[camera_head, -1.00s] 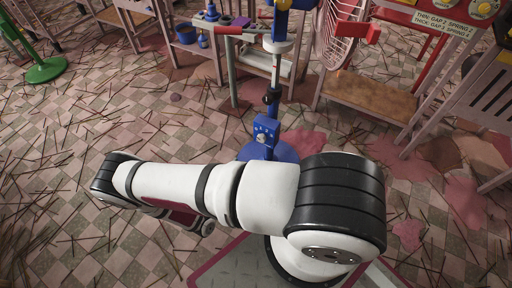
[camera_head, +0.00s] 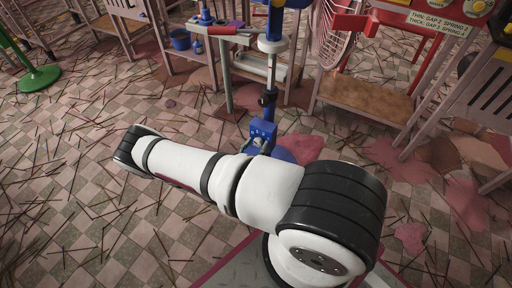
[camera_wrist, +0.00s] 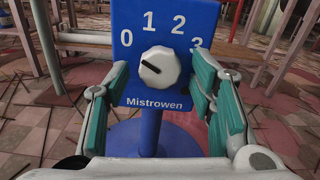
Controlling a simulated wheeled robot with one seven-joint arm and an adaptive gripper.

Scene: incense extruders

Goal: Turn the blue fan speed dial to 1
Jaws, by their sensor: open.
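The blue fan control box (camera_wrist: 125,20) faces me in the wrist view, with white marks 0, 1, 2, 3 and the name Mistrowen. Its round white dial (camera_wrist: 162,68) has a dark pointer line slanting up and left, roughly toward 0. My gripper (camera_wrist: 160,76) is open, with one green-padded finger left of the dial and the other right of it, both apart from the knob. In the head view the box (camera_head: 263,128) sits on the fan's blue pole (camera_head: 270,92); my arm hides most of the gripper there.
The fan's round blue base (camera_wrist: 125,135) is below the box. Pink wooden tables stand behind, one with a brown lower shelf (camera_head: 365,95). A green stand (camera_head: 40,78) is far left. Thin sticks litter the checkered floor, which is open at left.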

